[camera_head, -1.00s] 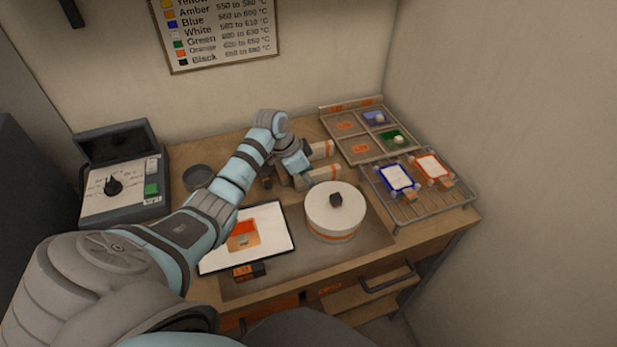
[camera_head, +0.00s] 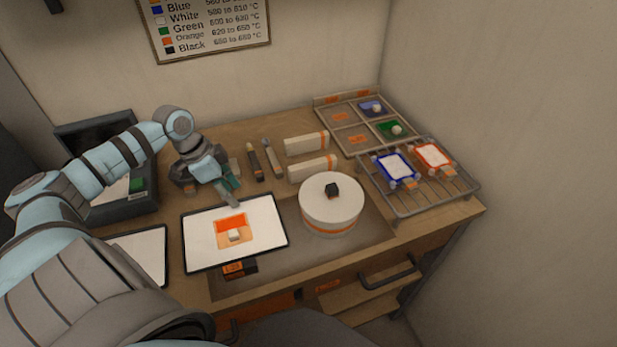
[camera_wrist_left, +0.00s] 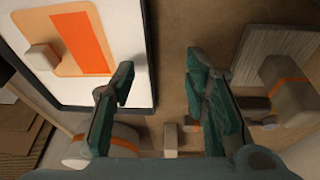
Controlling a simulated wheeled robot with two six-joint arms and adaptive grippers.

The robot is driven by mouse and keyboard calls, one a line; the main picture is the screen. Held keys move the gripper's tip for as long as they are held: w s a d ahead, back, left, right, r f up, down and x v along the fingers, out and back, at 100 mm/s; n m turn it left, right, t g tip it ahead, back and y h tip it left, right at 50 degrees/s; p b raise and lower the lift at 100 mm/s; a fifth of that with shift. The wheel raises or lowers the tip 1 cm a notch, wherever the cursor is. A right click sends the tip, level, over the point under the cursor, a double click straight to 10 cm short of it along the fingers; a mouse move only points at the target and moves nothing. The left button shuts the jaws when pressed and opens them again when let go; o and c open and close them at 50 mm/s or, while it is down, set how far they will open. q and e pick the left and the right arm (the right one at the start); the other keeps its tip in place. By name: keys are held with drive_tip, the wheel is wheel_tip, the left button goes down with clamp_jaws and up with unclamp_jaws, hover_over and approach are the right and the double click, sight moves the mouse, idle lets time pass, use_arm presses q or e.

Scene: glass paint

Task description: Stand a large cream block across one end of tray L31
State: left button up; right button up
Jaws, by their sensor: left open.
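Two long cream blocks with an orange band lie at the back of the bench, a rear one (camera_head: 306,143) and a front one (camera_head: 312,167). My left gripper (camera_head: 232,187) is open and empty, left of these blocks and just behind the white, black-edged panel (camera_head: 262,238). In the left wrist view its fingers (camera_wrist_left: 160,95) are wide apart with bare bench between them. An orange and tan patch (camera_head: 232,222) on the panel carries a small cream block (camera_head: 234,236). An orange-and-black tag (camera_head: 238,268) sits at the panel's front; I cannot read it surely as L31.
A round white drum (camera_head: 331,210) with a dark knob stands right of the panel. A wire rack (camera_head: 420,205) and a sectioned tray (camera_head: 345,120) are further right. Dark tools (camera_head: 254,162) lie behind. A second panel (camera_head: 145,250) is partly hidden by my arm.

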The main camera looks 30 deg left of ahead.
sight(307, 164)
use_arm(q)
drive_tip(key=shift+w+d+r+t+h+b, duration=0.15)
drive_tip(key=shift+w+d+r+t+h, duration=0.3)
drive_tip(key=shift+w+d+t, duration=0.15)
drive_tip(key=shift+w+d+r+t+h+b, duration=0.15)
drive_tip(key=shift+w+d+r+t+h, duration=0.2)
drive_tip(key=shift+w+d+t+h, duration=0.25)
drive_tip(key=w+d+r+t+h, duration=0.2)
drive_tip(key=w+d+r+t, duration=0.15)
drive_tip(key=w+r, duration=0.3)
drive_tip(key=shift+n+t+y, duration=0.25)
drive_tip(key=shift+n+y, duration=0.05)
drive_tip(key=shift+y, duration=0.05)
drive_tip(key=x, duration=0.4)
drive_tip(key=b+x, duration=0.1)
drive_tip(key=x, duration=0.9)
drive_tip(key=shift+w+a+b, duration=0.25)
drive_tip(key=shift+b, duration=0.1)
drive_tip(key=shift+s, duration=0.1)
clamp_jaws()
use_arm(e)
wheel_tip(307, 164, down, 4)
drive_tip(key=shift+s+a+r, duration=0.1)
